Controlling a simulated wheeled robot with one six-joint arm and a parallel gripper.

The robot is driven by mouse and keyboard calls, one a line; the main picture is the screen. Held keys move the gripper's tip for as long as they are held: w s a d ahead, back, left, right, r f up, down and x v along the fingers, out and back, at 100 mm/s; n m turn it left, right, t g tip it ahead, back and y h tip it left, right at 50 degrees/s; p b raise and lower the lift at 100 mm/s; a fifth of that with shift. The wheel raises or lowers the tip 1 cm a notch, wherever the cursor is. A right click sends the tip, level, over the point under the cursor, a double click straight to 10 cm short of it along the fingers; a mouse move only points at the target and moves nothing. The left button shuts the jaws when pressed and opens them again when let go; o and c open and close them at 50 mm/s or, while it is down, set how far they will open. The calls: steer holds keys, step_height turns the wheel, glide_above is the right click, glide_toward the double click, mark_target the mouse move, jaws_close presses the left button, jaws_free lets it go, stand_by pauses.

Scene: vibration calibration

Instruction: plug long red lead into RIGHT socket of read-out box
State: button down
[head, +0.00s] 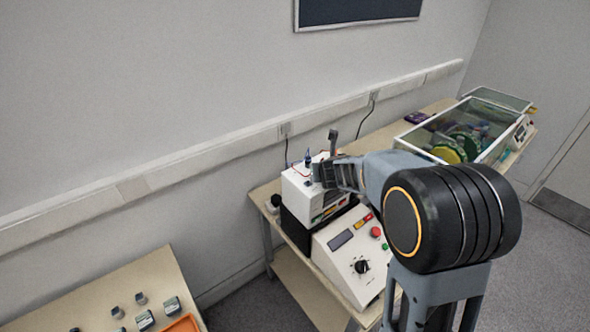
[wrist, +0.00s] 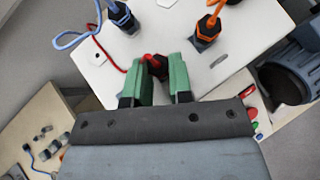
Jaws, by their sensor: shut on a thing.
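The white box (head: 300,188), which I take to be the read-out box, stands on a black unit; its white top (wrist: 180,55) fills much of the wrist view. My gripper (head: 322,174) is low over this top. In the wrist view its green fingers (wrist: 165,80) are shut on the red plug (wrist: 154,63). The red lead (wrist: 110,60) runs from the plug to the upper left. The plug's lower end is hidden between the fingers, so I cannot tell whether it sits in a socket.
On the white top stand a blue plug (wrist: 121,14) with a blue lead and an orange plug (wrist: 208,27). A control unit (head: 352,255) with a knob stands in front. A glass-lidded case (head: 465,130) is at the right. A second table (head: 155,275) holds small blocks and an orange tray.

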steer(key=shift+r, duration=0.1)
steer(key=c, duration=0.9)
jaws_free()
steer(key=shift+c, duration=0.2)
steer(key=shift+p+v, duration=0.95)
steer(key=shift+v, duration=1.5)
steer(key=shift+s+r, duration=0.1)
steer(key=shift+s, duration=0.05)
